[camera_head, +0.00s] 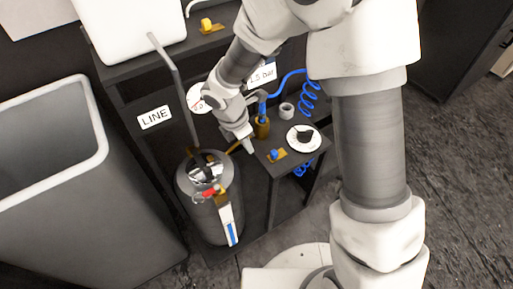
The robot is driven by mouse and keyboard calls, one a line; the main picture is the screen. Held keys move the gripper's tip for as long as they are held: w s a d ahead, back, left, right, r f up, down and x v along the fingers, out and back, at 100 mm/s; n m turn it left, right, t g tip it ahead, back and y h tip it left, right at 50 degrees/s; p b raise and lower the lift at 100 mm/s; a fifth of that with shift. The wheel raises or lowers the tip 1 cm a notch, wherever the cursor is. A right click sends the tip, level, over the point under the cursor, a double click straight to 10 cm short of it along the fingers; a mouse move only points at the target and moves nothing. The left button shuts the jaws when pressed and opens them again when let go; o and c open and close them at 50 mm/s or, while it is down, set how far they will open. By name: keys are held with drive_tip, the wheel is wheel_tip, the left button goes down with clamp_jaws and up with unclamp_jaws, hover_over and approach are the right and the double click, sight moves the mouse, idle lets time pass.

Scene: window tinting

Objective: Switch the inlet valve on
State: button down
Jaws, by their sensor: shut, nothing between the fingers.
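My gripper (249,148) is at the end of my white arm, above the gap between the grey tank and the small dark shelf. Its small fingers look closed and hold nothing. A small valve with a blue knob on a yellow-brown base (277,155) sits on the shelf's front corner, just right of the fingertips and apart from them. Another valve with a yellow knob (207,25) is on the upper bench. Red and yellow fittings (212,191) sit on the tank.
A pressure tank (207,222) with an upright grey pipe stands left of the dark shelf (312,158). The shelf holds a brass fitting (262,128), a cup (287,110) and a white plate (304,138). A blue coiled hose (310,97) hangs behind. A large grey bin (95,205) stands left.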

sight(275, 151)
drive_tip(key=b+x, duration=0.1)
drive_tip(key=x, duration=0.2)
drive_tip(key=d+b+x, duration=0.1)
drive_tip(key=x, duration=0.2)
drive_tip(key=w+d+b+x, duration=0.1)
drive_tip(key=x, duration=0.2)
drive_tip(key=shift+w+b, duration=0.2)
drive_tip(key=shift+b, duration=0.15)
drive_tip(key=shift+w+d, duration=0.45)
drive_tip(key=shift+d, duration=0.2)
drive_tip(key=shift+w+d+r, duration=0.15)
drive_tip(key=shift+w+d, duration=0.05)
drive_tip(key=shift+d, duration=0.1)
drive_tip(key=shift+w+d+p, duration=0.35)
drive_tip(key=shift+d+p, duration=0.05)
drive_tip(key=shift+d, duration=0.15)
drive_tip(key=shift+w+d+p, duration=0.35)
drive_tip(key=shift+d, duration=0.15)
drive_tip(key=shift+w+d, duration=0.1)
drive_tip(key=shift+d, duration=0.1)
drive_tip(key=shift+a, duration=0.1)
